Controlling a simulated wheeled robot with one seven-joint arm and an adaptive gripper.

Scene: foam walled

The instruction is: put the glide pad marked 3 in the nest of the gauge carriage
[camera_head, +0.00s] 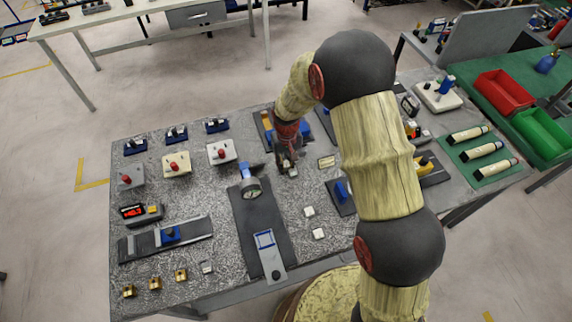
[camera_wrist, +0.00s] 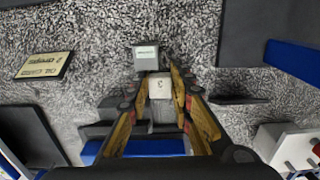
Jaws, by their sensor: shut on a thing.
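My gripper (camera_wrist: 160,92) is shut on a small pale glide pad (camera_wrist: 159,84) marked 3, seen between the fingertips in the wrist view. In the head view my gripper (camera_head: 288,168) is low over the speckled table, right of the dial gauge (camera_head: 252,188). The gauge carriage (camera_head: 271,263) is a grey slide with a dark knob on a long dark base. I cannot tell whether the pad touches the table.
Two loose pale pads (camera_head: 309,211) (camera_head: 318,233) lie right of the carriage base. A small grey labelled block (camera_wrist: 146,57) is just beyond the held pad. A label plate (camera_head: 326,161) lies right of my gripper. Dark holders with blue parts (camera_head: 342,192) stand further right.

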